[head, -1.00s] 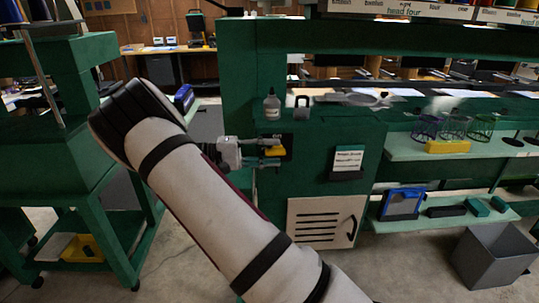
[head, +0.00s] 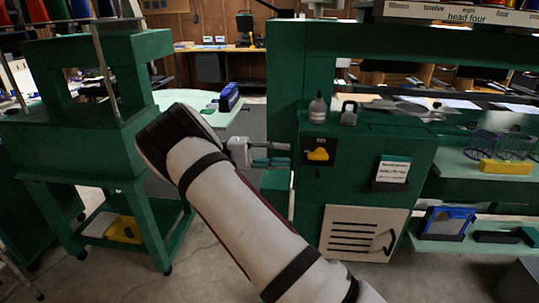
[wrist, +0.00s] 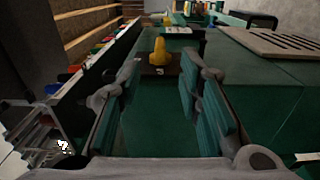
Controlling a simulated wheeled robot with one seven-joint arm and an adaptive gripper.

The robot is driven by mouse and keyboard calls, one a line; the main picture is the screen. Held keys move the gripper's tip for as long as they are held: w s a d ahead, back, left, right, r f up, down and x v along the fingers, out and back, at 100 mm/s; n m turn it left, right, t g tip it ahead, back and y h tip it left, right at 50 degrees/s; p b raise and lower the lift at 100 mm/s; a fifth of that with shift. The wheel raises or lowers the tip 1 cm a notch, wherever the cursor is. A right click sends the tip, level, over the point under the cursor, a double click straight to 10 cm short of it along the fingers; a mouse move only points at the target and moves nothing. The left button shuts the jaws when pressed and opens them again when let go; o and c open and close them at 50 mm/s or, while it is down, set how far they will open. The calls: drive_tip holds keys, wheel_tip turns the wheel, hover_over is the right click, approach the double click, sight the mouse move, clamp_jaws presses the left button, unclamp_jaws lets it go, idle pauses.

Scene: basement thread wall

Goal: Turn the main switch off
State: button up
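The main switch looks to be the yellow handle (head: 318,154) on a dark square plate (head: 320,143), set on the green cabinet (head: 365,150) in the head view. In the wrist view the yellow handle (wrist: 159,50) stands out from its plate, ahead and between my fingers. My gripper (head: 280,155) is to the left of the switch in the head view. In the wrist view my gripper (wrist: 162,100) is open, with its two teal-padded fingers apart and nothing between them. The fingertips look apart from the handle.
A bottle (head: 318,109) and a padlock-shaped item (head: 349,113) stand on the cabinet top. A card (head: 393,170) and a vented panel (head: 362,232) are on its front. A green wheeled stand (head: 90,150) is at left. Bare floor lies between stand and cabinet.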

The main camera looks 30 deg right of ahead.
drive_tip(key=shift+v, duration=1.55)
drive_tip(key=s+d+r+n+t+y+p, duration=0.25)
drive_tip(key=s+r+t+y+p, duration=0.2)
drive_tip(key=s+r+y, duration=0.7)
drive_tip(key=s+a+r+n+t+y+p, duration=0.1)
drive_tip(key=s+a+r+t, duration=0.1)
drive_tip(key=s, duration=0.7)
drive_tip(key=s+a+r+n+t+y+p, duration=0.1)
drive_tip(key=s+a+r+n+t+p, duration=0.1)
drive_tip(key=s+a+t, duration=0.2)
drive_tip(key=s+a+r+n+t+y+p, duration=0.1)
drive_tip(key=s+a+t, duration=0.3)
drive_tip(key=s, duration=0.9)
drive_tip(key=a+r+p, duration=0.1)
drive_tip(key=a, duration=0.2)
drive_tip(key=shift+s+r, duration=0.3)
